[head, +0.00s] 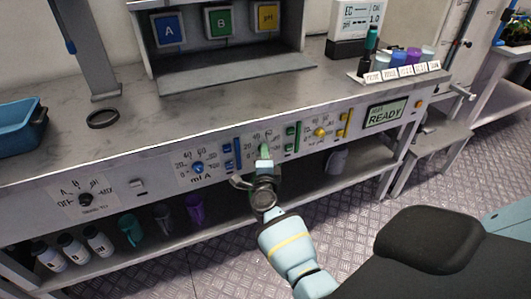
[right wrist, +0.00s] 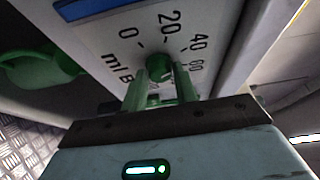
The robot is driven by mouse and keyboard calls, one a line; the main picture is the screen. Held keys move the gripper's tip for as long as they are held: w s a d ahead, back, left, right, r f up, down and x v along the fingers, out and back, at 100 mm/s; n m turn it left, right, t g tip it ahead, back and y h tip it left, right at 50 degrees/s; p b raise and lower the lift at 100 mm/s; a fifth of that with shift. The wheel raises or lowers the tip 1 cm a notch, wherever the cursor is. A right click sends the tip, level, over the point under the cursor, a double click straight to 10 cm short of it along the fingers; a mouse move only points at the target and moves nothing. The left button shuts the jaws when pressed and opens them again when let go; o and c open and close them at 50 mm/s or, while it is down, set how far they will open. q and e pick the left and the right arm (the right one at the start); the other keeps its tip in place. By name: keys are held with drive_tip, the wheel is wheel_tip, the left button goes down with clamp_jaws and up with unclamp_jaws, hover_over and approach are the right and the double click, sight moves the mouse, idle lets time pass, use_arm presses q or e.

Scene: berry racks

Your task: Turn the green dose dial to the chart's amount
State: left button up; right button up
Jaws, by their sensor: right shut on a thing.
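The green dose dial (right wrist: 160,70) is on the sloped front panel, on a scale marked 0, 20, 40, 60 and "ml B". My right gripper (right wrist: 162,85) has its two fingers on either side of the dial and is shut on it. In the head view my right gripper (head: 264,161) reaches up to the panel and hides most of the dial. I cannot tell where the dial's pointer stands. A white screen (head: 359,19) at the back shows "EC" and "1.0"; its other text is too small to read. My left gripper is not in view.
A blue dial (head: 197,168) is left of my gripper and a yellow dial (head: 320,132) is right of it. A display (head: 385,113) reads "READY". Coloured vials stand on the bench at the right. Several bottles and cups stand on the shelf below.

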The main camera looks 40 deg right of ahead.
idle(0.5)
drive_tip(key=o, duration=1)
drive_tip(key=shift+c, duration=0.2)
drive_tip(key=p+v, duration=0.3)
drive_tip(key=v, duration=0.4)
drive_tip(key=shift+s+a, duration=0.2)
drive_tip(key=shift+s, duration=0.1)
